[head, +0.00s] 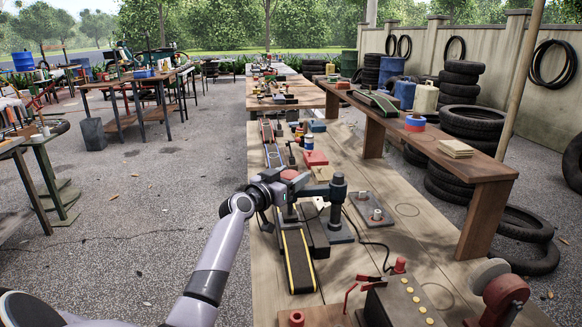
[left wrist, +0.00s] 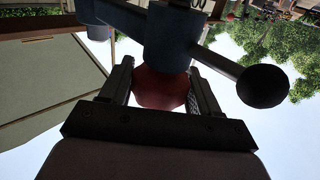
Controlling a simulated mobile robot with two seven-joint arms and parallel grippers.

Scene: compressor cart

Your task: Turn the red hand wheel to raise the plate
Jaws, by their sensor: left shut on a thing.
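The red hand wheel (head: 289,174) shows in the head view beside the top of a dark stand with a post (head: 338,200) on the workbench. My left gripper (head: 280,188) reaches it from the left and hides part of it. In the left wrist view the red wheel (left wrist: 160,88) lies between the two dark fingers of my left gripper (left wrist: 160,72), which is shut on it. A blue-grey cylinder (left wrist: 170,42) and a bar with a dark round knob (left wrist: 262,86) are just beyond the wheel. I cannot clearly pick out the plate. My right gripper is not in view.
A black belt with yellow edges (head: 298,262) lies below my gripper. A dark box with yellow buttons (head: 405,302) and a red-ended machine (head: 503,292) stand at the front right. A raised wooden shelf (head: 430,150) runs along the right. Bare bench (head: 410,240) lies between.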

